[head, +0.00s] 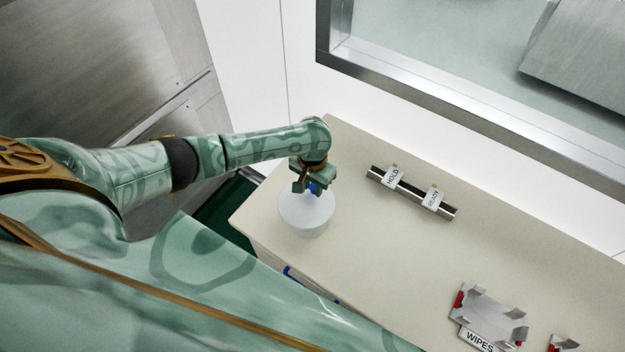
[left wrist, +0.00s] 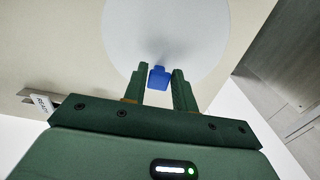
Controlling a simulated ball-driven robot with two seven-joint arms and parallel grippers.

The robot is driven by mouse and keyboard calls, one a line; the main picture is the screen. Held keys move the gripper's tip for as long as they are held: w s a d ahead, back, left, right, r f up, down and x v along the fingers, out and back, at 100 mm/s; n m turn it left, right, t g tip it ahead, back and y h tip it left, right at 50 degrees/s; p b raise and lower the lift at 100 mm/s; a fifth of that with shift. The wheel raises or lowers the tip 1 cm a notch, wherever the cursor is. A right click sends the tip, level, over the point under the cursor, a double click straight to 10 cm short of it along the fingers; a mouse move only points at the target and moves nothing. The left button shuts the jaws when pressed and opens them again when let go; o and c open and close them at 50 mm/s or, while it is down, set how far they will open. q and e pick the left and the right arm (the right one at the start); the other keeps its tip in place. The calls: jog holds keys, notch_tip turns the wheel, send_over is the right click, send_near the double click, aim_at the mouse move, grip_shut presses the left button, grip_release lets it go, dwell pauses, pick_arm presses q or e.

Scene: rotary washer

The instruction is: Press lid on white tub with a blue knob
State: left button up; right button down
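The white tub (head: 303,224) stands near the left end of the cream counter. Its round pale lid (head: 298,208) covers the top; whether it is fully seated I cannot tell. The blue knob (head: 315,188) is at the lid's middle, partly hidden by my left gripper (head: 312,187), which reaches down over it. My right gripper is not in view.
A dark rail with HOLD (head: 394,177) and READY (head: 433,198) tags lies on the counter to the right of the tub. A metal holder (head: 487,312) with a WIPES label stands at the lower right. The counter (head: 390,250) between is clear.

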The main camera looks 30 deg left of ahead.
pick_arm(q)
jog(key=o, duration=0.3)
notch_tip(320, 180, up, 16)
jog(key=p, duration=0.3)
jog(key=shift+r+p, duration=0.2)
jog(key=shift+p, duration=0.2)
